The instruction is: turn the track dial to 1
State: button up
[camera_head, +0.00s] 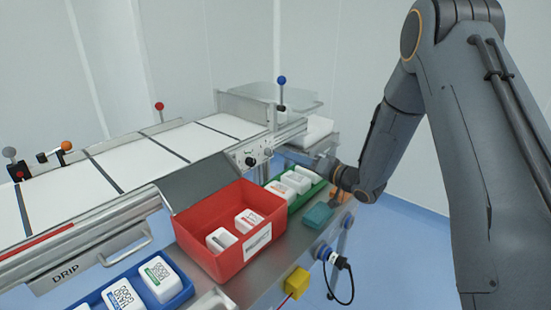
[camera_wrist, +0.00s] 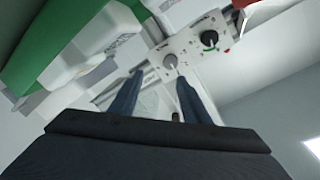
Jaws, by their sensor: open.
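A control panel (camera_wrist: 190,48) in the wrist view carries a grey round knob (camera_wrist: 170,61) and a black knob (camera_wrist: 209,39) with a green arc beside it. Their lettering is too small to read, so I cannot tell which is the track dial or where it points. The panel with dark knobs (camera_head: 251,161) also shows small on the machine's side in the head view. My gripper (camera_wrist: 160,78) is open and empty. Its two fingers point toward the panel, with the grey knob ahead between the tips, apart from them as far as I can see.
A green bin (camera_head: 300,199) of white packs stands close by my gripper, also at the upper left of the wrist view. A red bin (camera_head: 225,262) with an open lid, a blue bin (camera_head: 178,302) and a teal block (camera_head: 318,217) are on the ledge.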

aim_at(272, 152)
jog(key=shift+s+a+f+y, duration=0.1)
jog(key=shift+s+a+y, duration=0.15)
jog(key=shift+a+y, duration=0.5)
jog(key=shift+w+a, duration=0.15)
jog(key=shift+a, duration=0.05)
jog(key=shift+x, duration=3.45)
jog(key=c, duration=1)
jog(key=shift+c, duration=0.2)
